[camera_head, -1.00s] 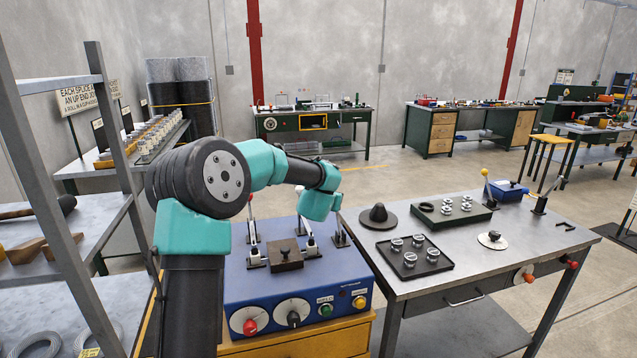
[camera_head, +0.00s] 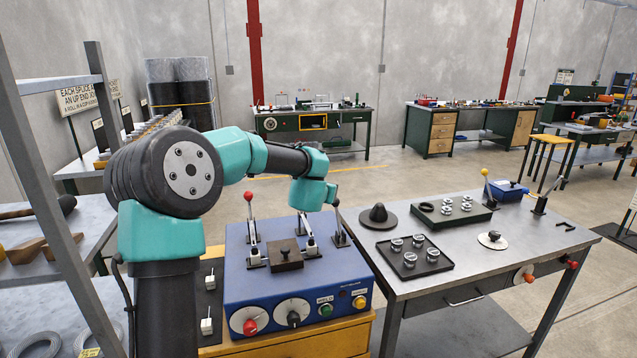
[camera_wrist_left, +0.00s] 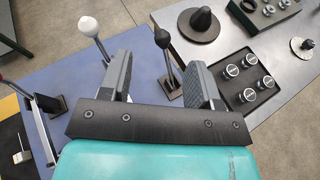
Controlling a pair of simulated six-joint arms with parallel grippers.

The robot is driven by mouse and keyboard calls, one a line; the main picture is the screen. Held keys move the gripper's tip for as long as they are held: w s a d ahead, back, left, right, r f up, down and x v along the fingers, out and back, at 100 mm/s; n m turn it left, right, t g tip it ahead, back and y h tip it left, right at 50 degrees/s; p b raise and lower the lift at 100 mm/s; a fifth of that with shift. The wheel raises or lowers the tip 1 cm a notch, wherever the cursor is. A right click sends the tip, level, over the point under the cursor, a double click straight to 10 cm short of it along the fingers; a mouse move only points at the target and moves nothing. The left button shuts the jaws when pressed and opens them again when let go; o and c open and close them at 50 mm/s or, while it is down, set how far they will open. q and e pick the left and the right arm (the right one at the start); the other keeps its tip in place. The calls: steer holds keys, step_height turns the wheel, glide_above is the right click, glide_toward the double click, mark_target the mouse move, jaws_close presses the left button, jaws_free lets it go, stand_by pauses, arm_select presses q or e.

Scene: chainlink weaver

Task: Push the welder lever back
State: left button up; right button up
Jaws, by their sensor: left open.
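The blue welder box (camera_head: 265,278) stands on a yellow-edged bench in the head view. It has a red-knobbed lever (camera_head: 249,197), a middle lever (camera_head: 309,235) whose top is hidden by my wrist, and a right lever (camera_head: 341,225). In the left wrist view a white-knobbed lever (camera_wrist_left: 89,27) stands left of my fingers. A dark-knobbed lever (camera_wrist_left: 162,38) shows between the finger outlines; contact cannot be told. My left gripper (camera_wrist_left: 159,66) is open and holds nothing visible. In the head view its fingers are hidden behind my wrist. My right gripper is out of view.
A grey table (camera_head: 480,255) stands right of the welder, with a dark cone (camera_head: 378,216), a black tray of small round parts (camera_head: 438,265) and a blue box (camera_head: 508,190). A dark block (camera_head: 285,257) sits on the welder top. Metal shelving (camera_head: 105,130) is at the left.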

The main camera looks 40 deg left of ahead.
arm_select(q)
steer(key=s+r, duration=0.1)
steer(key=r, duration=0.1)
steer(key=s+r, duration=0.1)
steer(key=s, duration=0.1)
steer(key=shift+d+r, duration=0.1)
steer(key=shift+r, duration=0.25)
stand_by(0.3)
steer(key=shift+s, duration=0.1)
steer(key=v, duration=1.7)
steer(key=shift+s+r, duration=0.1)
steer(key=shift+s, duration=0.05)
